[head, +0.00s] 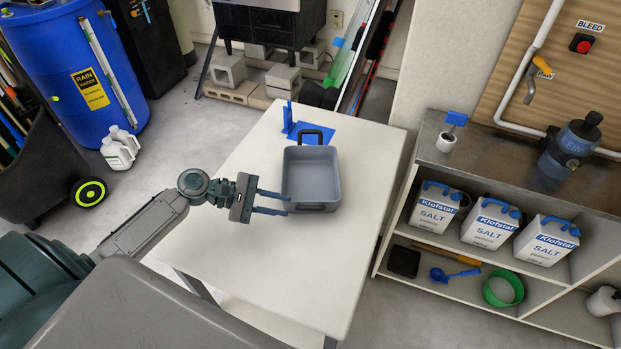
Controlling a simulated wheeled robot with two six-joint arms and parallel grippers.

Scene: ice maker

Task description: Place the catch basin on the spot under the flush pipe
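The catch basin, a grey square open tub (311,178) with dark handles at its back and front, stands upright on the white table (235,165). It looks empty. My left gripper (289,205) is at the basin's left side with its two blue fingers apart and pointing at it. The fingertips are close to the left wall near the front corner; I cannot tell whether they touch. A short grey spout (530,92) below a yellow-handled valve hangs on the wooden board at right, likely the flush pipe. My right gripper is not in view.
A blue pad (322,134) with an upright blue piece lies behind the basin. The dark counter (480,166) at right holds a small white pot (446,141) and a blue filter housing (567,150). Salt jugs (491,223) fill the shelf below. The table's front is clear.

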